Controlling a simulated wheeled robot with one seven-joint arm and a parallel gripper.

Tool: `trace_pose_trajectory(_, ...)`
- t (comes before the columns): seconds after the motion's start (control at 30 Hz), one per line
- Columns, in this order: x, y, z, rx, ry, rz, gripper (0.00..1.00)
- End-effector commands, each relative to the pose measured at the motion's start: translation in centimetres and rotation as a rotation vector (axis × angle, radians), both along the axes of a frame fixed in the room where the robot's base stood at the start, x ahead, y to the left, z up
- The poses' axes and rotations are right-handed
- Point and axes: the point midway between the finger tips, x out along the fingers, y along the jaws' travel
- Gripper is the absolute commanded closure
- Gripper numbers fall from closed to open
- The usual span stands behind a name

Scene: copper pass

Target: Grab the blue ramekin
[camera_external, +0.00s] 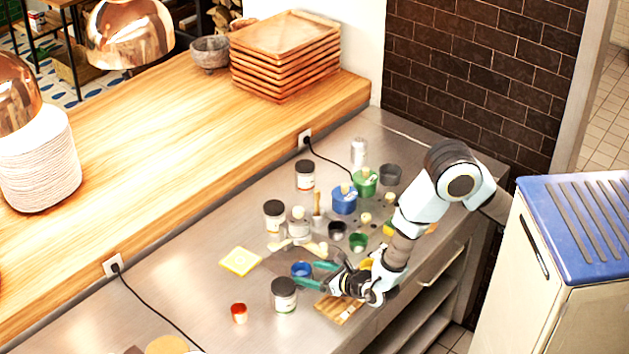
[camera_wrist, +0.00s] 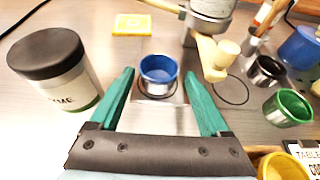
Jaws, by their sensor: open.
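The blue ramekin (camera_external: 301,269) is a small round cup on the steel counter, left of my gripper in the external view. In the wrist view the blue ramekin (camera_wrist: 159,70) sits upright ahead of the fingers, near the middle of the gap between them. My gripper (camera_external: 318,276) is open, with two green fingers pointing toward the ramekin. In the wrist view my gripper (camera_wrist: 161,96) shows its fingers on either side, with nothing held between them. I cannot tell exactly how high the fingertips are above the counter.
A dark-lidded jar (camera_wrist: 58,70) stands close left of the left finger. A wooden-handled item (camera_wrist: 211,55) and a green cup (camera_wrist: 288,107) stand to the right. A yellow card (camera_wrist: 132,24) lies behind the ramekin. A red-orange cup (camera_external: 239,313) stands on freer counter to the left.

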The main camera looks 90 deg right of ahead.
Motion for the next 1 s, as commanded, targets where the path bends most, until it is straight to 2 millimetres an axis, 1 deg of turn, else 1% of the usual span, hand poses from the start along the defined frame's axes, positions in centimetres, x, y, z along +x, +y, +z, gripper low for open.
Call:
trace_pose_trajectory(0.07,0.7,-0.7,-0.1,0.000,0.003,-0.003,0.20)
trace_pose_trajectory(0.2,2.1,-1.9,-0.9,0.001,0.001,-0.003,0.20)
trace_pose_trajectory(0.3,2.7,-2.5,-1.3,0.001,0.001,-0.003,0.20)
trace_pose_trajectory(0.57,2.8,-2.6,-1.6,0.001,0.000,-0.001,0.20)
trace_pose_trajectory(0.6,2.8,-2.6,-1.6,0.001,0.000,-0.001,0.21)
trace_pose_trajectory(1.0,2.9,-2.6,-1.6,0.000,0.000,-0.001,0.66)
